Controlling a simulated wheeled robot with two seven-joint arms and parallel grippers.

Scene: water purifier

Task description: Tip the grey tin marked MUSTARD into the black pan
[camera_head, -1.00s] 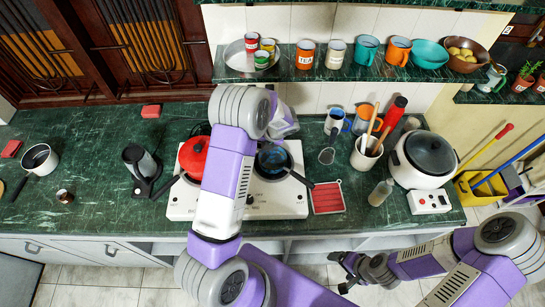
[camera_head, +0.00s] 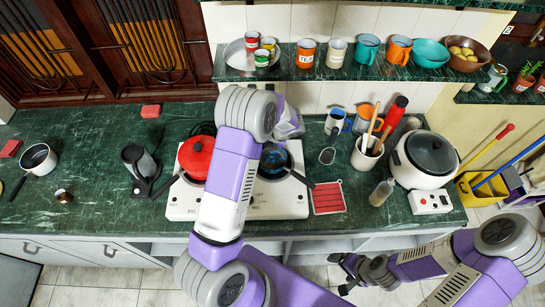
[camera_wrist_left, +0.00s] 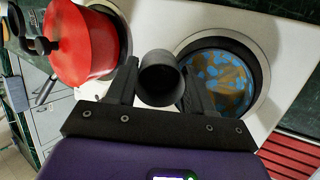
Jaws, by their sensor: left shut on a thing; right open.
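My left gripper (camera_wrist_left: 160,88) is shut on a dark grey tin (camera_wrist_left: 162,76), whose round end faces the left wrist camera; no MUSTARD lettering shows there. In that view the tin is just left of the black pan (camera_wrist_left: 259,52), which has blue and tan contents. In the head view the black pan (camera_head: 287,158) sits on the right burner, partly behind my left arm. My left fingers and the tin are hidden there. I cannot tell the tin's height over the pan. My right gripper (camera_head: 345,273) is open and empty, in front of the counter.
A red lidded pot (camera_head: 193,158) stands beside the pan on the white stove (camera_head: 275,207). To the right are a red rack (camera_head: 327,198), a utensil crock (camera_head: 365,158) and a rice cooker (camera_head: 424,160). A shelf (camera_head: 330,76) with mugs and bowls runs behind.

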